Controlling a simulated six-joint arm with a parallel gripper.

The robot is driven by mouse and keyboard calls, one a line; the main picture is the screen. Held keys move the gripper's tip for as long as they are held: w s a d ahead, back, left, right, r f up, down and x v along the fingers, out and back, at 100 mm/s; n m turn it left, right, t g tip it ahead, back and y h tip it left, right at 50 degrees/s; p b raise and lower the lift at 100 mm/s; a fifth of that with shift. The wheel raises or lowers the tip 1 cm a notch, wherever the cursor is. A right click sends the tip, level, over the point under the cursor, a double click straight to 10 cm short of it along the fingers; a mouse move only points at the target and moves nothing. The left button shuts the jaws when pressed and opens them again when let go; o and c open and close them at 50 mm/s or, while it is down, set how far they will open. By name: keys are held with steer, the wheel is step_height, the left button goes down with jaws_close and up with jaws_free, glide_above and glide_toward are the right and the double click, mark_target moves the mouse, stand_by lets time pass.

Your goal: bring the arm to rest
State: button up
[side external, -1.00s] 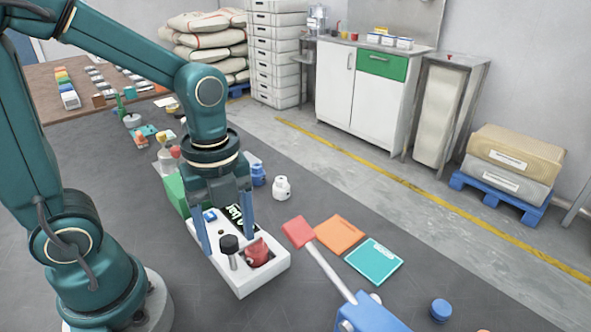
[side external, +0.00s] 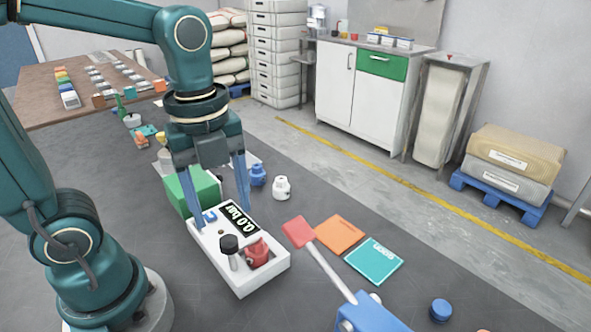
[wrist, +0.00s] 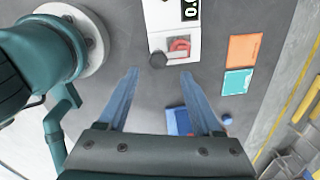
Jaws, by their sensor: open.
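My gripper (side external: 219,217) is open and empty, with its two blue fingers spread wide and pointing down. In the side external view it appears over the back part of a white panel box (side external: 241,284). The box carries a display (side external: 242,219) reading 0.0 bar, a black knob (side external: 229,243) and a red knob (side external: 257,252). In the wrist view the panel box (wrist: 157,15) lies beyond the fingertips (wrist: 160,72), and nothing is between the fingers. I cannot tell the exact height of the fingertips above the box.
A green block (side external: 190,193) stands behind the box. A blue and a white fitting (side external: 281,188) stand to its right. An orange card (side external: 339,233), a teal card (side external: 374,262) and a blue device with a red-ended lever (side external: 371,315) lie to the right.

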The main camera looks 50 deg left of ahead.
steer(key=shift+s+r+n+t, duration=0.3)
steer(key=shift+r, duration=0.05)
steer(key=shift+s+r+n+t, duration=0.25)
steer(key=shift+n+t, duration=0.25)
steer(key=shift+n, duration=0.4)
steer(key=shift+s+n+t, duration=0.1)
steer(key=shift+n+t, duration=0.45)
steer(key=shift+n, duration=2.45)
steer(key=shift+s+n+t, duration=0.1)
steer(key=shift+n+t, duration=0.5)
steer(key=shift+n, duration=2.4)
steer(key=shift+s+n+t, duration=0.1)
steer(key=shift+n+t, duration=0.45)
steer(key=shift+n, duration=2.45)
